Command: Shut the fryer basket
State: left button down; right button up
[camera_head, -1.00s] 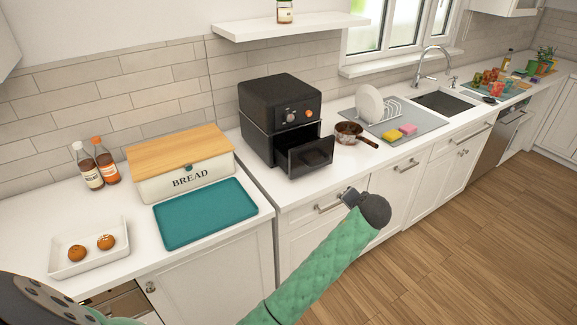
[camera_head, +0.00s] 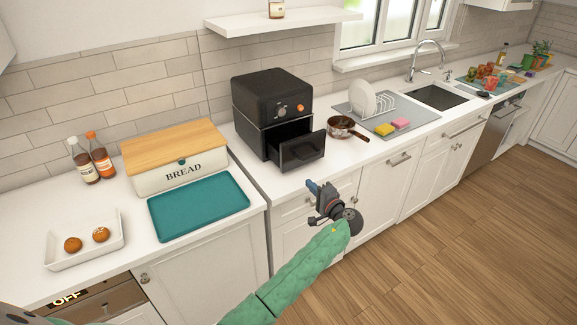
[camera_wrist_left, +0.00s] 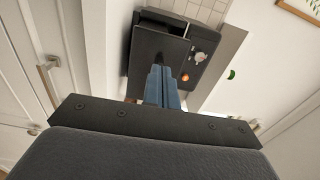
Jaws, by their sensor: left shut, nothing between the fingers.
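The black air fryer (camera_head: 270,98) stands on the white counter, with two knobs on its front. Its basket (camera_head: 301,151) is pulled partly out toward the front, leaving a dark opening behind its front panel. My left gripper (camera_head: 311,186) is in front of the counter edge, below and in front of the basket, and apart from it in the head view. In the left wrist view the closed blue fingers (camera_wrist_left: 162,84) point at the fryer's basket front (camera_wrist_left: 157,48); contact cannot be told there. The left gripper is shut and empty. My right gripper is not in view.
A copper pan (camera_head: 341,125) stands right of the basket, its handle pointing right. A teal tray (camera_head: 199,207) and a bread box (camera_head: 176,176) are at the left. A dish rack and sponges stand farther right. Counter in front of the basket is bare.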

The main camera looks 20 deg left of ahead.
aim_at(286, 160)
pick_arm(q)
jog(key=x, duration=1.2)
jog(key=shift+w+a, duration=0.25)
jog(key=shift+w, duration=0.05)
jog(key=shift+w+a, duration=0.35)
jog(key=shift+a, duration=0.15)
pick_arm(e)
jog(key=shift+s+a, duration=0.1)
